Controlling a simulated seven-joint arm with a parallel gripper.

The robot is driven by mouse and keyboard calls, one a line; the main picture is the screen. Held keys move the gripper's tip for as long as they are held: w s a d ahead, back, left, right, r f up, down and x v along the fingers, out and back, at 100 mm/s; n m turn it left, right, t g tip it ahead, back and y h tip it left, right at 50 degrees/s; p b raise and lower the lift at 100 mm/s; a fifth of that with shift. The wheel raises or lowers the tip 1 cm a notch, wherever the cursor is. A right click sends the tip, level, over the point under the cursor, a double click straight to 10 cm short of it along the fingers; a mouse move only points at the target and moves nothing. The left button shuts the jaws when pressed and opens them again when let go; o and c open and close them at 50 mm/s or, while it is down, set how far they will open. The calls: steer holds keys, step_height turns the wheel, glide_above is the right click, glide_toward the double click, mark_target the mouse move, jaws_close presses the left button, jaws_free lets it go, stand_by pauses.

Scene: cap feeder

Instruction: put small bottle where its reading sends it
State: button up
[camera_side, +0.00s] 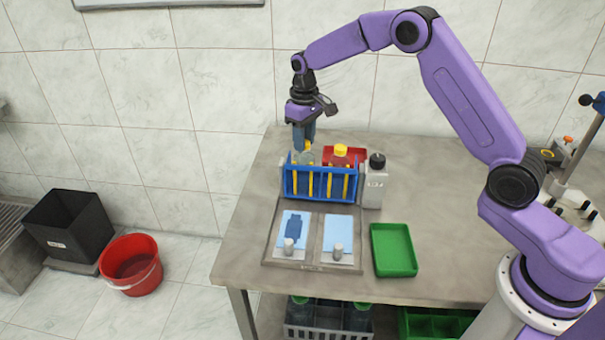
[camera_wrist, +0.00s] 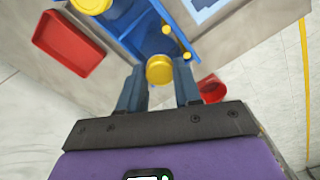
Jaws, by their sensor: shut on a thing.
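My gripper (camera_side: 304,143) points down over the left part of the blue rack (camera_side: 319,195). In the wrist view its fingers (camera_wrist: 160,88) are shut on the yellow cap of a small bottle (camera_wrist: 159,69). That bottle (camera_side: 306,158) appears upright in the rack's left side in the side view, its cap mostly hidden by the fingers. I cannot read any reading.
A red tray (camera_side: 358,152) lies behind the rack, a green tray (camera_side: 394,250) at front right. A grey block with a black knob (camera_side: 377,160) stands right of the rack. Two light-blue panels (camera_side: 340,227) lie in front, the left with a dark bottle shape. A red bucket (camera_side: 131,265) and black bin (camera_side: 68,230) stand on the floor.

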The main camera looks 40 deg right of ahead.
steer(key=shift+r, duration=0.1)
step_height(320, 180, up, 13)
stand_by(2.7)
